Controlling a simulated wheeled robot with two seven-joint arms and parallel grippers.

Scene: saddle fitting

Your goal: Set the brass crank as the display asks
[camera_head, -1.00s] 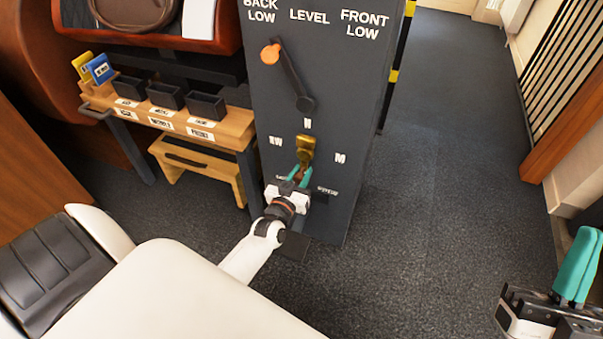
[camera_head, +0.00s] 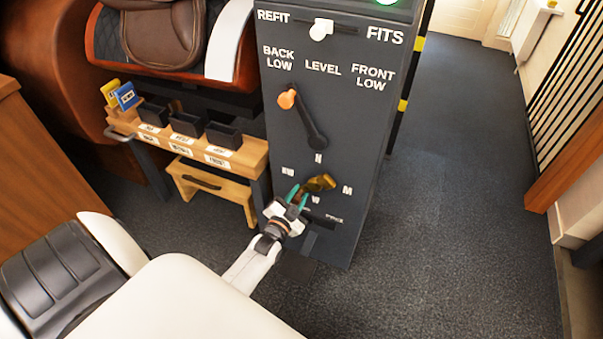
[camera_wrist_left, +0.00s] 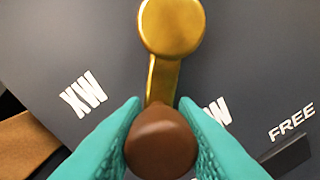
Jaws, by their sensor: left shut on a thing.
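The brass crank (camera_head: 321,182) is on the front of the dark panel (camera_head: 360,130), amid the marks N, M, W and XW. In the left wrist view its round brass hub (camera_wrist_left: 171,25) is at the top, and its arm runs down to a brown knob (camera_wrist_left: 160,145). My left gripper (camera_head: 298,196) is shut on this knob, one teal finger on each side. The crank's arm points down-left, between XW (camera_wrist_left: 82,95) and W (camera_wrist_left: 217,111). My right gripper is out of view. No display screen is readable; the panel's top is cut off.
Above the crank, a lever with an orange knob (camera_head: 287,99) points toward BACK LOW. A white knob (camera_head: 320,29) sits between REFIT and FITS, below a green light (camera_head: 386,1). A wooden bench (camera_head: 250,152) with dark bins stands left. Carpet is clear at right.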

